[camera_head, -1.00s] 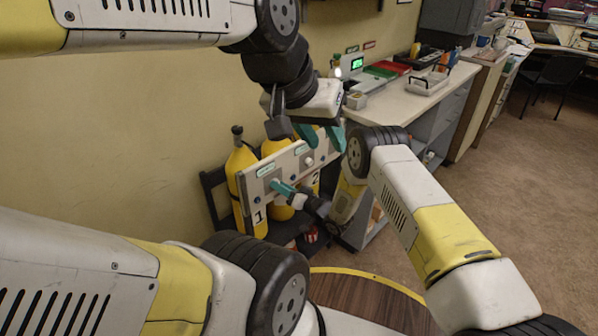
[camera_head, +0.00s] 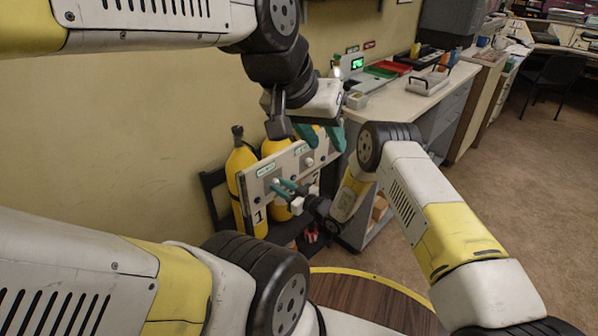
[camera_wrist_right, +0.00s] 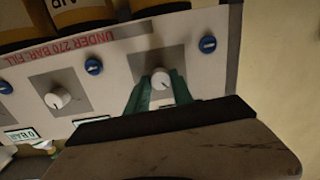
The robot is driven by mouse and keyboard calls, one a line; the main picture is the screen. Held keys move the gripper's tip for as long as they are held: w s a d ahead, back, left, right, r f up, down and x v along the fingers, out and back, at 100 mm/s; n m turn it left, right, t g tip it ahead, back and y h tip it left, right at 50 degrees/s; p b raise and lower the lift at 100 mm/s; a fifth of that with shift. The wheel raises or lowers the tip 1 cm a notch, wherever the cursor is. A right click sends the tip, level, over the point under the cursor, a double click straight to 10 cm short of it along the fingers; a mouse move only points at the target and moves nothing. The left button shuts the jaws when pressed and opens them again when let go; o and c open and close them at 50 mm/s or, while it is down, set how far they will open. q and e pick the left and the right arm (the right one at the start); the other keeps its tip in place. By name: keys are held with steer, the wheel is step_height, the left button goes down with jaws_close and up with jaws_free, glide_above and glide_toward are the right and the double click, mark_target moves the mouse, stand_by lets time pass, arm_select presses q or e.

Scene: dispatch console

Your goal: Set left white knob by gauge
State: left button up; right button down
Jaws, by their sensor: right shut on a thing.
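A pale panel (camera_head: 246,183) stands in front of yellow cylinders. Its left white knob (camera_head: 277,181) is on a grey plate. The right wrist view, turned over, shows this knob (camera_wrist_right: 160,79) between the teal fingers of my right gripper (camera_wrist_right: 157,92). In the head view my right gripper (camera_head: 287,187) is shut on the knob from the front. A second white knob (camera_head: 309,162) sits further right on the panel and shows in the wrist view (camera_wrist_right: 57,98). My left gripper (camera_head: 322,138) is open and empty above the panel's right part.
Yellow cylinders (camera_head: 241,164) stand behind the panel in a dark rack (camera_head: 211,181) by the wall. Blue round fasteners (camera_wrist_right: 94,66) dot the panel. A counter (camera_head: 408,98) with trays and a green-lit device (camera_head: 357,63) is to the right.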

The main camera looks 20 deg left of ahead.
steer(key=shift+r+n, duration=0.1)
steer(key=shift+n, duration=2.1)
steer(key=c, duration=1.1)
jaws_free()
steer(key=shift+d, duration=0.1)
steer(key=v, duration=0.7)
steer(key=shift+s+d, duration=0.2)
steer(key=shift+d, duration=0.05)
steer(key=shift+r, duration=0.1)
